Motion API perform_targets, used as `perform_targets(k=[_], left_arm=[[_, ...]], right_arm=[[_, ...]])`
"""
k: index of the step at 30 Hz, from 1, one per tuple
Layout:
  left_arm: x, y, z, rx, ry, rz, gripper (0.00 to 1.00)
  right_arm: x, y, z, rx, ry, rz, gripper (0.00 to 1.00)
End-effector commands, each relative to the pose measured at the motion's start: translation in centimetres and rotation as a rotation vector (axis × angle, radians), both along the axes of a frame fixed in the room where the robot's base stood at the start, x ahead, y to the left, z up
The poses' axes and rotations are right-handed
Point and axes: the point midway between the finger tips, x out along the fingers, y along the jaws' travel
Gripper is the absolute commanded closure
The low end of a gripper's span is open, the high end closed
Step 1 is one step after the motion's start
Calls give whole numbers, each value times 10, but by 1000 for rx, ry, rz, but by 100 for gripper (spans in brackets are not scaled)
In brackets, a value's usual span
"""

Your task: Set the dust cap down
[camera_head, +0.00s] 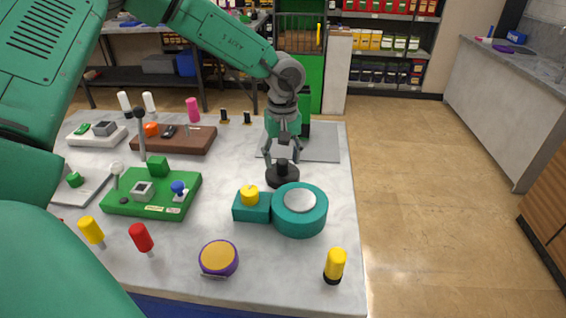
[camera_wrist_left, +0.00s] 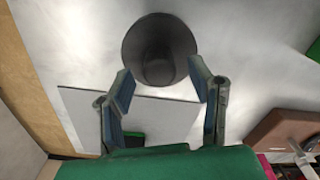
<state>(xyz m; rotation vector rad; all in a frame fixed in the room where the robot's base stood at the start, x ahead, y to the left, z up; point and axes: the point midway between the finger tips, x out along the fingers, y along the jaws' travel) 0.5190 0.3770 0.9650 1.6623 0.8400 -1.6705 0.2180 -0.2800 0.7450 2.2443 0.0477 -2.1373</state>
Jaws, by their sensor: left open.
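The black dust cap (camera_head: 283,178), a round disc with a central knob, appears to rest on the table just behind the teal pump (camera_head: 299,222). It also shows in the left wrist view (camera_wrist_left: 158,36), at the top centre. My left gripper (camera_head: 283,157) points down over the cap, its fingers apart on either side of the knob. In the left wrist view the open fingers (camera_wrist_left: 160,82) show clear gaps to the knob. My right gripper is in neither view.
A grey mat (camera_head: 322,148) lies behind the cap. A green board (camera_head: 122,206) with controls and a brown block (camera_head: 196,142) stand to the left. A purple-and-orange round part (camera_head: 218,258) and a yellow cylinder (camera_head: 335,265) are in front. The table's right strip is mostly clear.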

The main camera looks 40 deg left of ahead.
Motion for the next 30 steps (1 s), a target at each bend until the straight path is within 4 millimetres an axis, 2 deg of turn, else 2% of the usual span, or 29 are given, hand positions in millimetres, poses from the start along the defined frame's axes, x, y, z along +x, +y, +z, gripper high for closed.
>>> perform_targets(k=[1, 9, 15, 20, 30], left_arm=[[1, 0, 12, -1, -5, 1, 52], [1, -1, 70, -1, -4, 1, 52], [1, -1, 98, 0, -1, 0, 52], [1, -1, 105, 1, -1, 0, 52], [1, -1, 105, 1, -1, 0, 52]], right_arm=[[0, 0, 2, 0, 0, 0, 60], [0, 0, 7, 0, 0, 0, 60], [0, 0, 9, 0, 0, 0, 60], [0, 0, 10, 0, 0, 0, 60], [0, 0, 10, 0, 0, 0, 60]])
